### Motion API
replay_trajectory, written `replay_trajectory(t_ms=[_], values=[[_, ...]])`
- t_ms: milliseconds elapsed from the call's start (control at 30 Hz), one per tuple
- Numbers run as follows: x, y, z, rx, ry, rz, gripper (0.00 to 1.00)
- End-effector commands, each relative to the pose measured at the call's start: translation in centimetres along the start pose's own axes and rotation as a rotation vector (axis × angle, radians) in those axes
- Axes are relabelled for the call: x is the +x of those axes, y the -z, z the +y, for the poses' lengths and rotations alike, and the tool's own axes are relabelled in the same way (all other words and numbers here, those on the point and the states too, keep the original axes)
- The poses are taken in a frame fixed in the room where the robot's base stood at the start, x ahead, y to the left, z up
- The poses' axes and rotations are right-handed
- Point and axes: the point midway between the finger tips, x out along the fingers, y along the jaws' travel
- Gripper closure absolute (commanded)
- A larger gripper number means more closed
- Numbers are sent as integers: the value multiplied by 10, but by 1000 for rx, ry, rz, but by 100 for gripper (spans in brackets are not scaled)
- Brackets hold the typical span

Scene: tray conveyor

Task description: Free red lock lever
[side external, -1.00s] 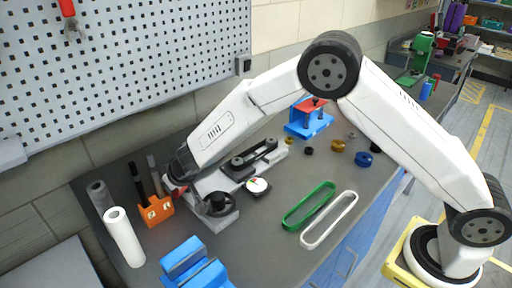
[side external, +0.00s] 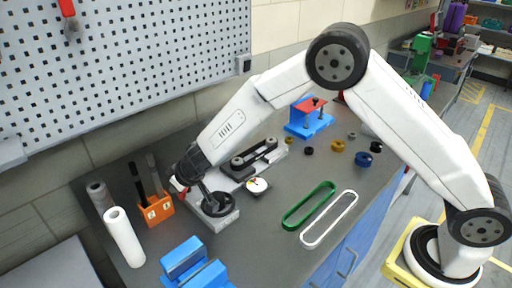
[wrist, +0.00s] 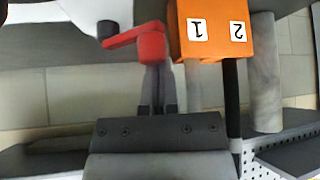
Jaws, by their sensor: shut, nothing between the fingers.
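The red lock lever (wrist: 137,36) shows at the top of the wrist view, with a black knob at its left end. It lies just left of the orange holder. My gripper (wrist: 158,80) is shut with nothing between its fingers. Its tips are close to the thick right end of the lever; I cannot tell whether they touch. In the side view my wrist is low over the left end of the grey machine (side external: 216,225) and hides most of the lever area.
The orange holder (side external: 158,211) with dark rods stands close to my wrist. White (side external: 125,238) and grey rolls stand left of it. A black handwheel (side external: 218,205) is on the machine. A blue vise (side external: 190,264) is in front; green (side external: 308,206) and white belts lie right.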

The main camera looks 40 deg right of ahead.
Motion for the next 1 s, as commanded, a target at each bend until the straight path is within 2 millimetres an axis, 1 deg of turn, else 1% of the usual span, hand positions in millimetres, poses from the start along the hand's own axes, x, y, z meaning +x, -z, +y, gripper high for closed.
replay_trajectory(t_ms=[500,1000], values=[[-3,-5,2,-88,68,2,100],[-8,-10,4,-85,68,-1,100]])
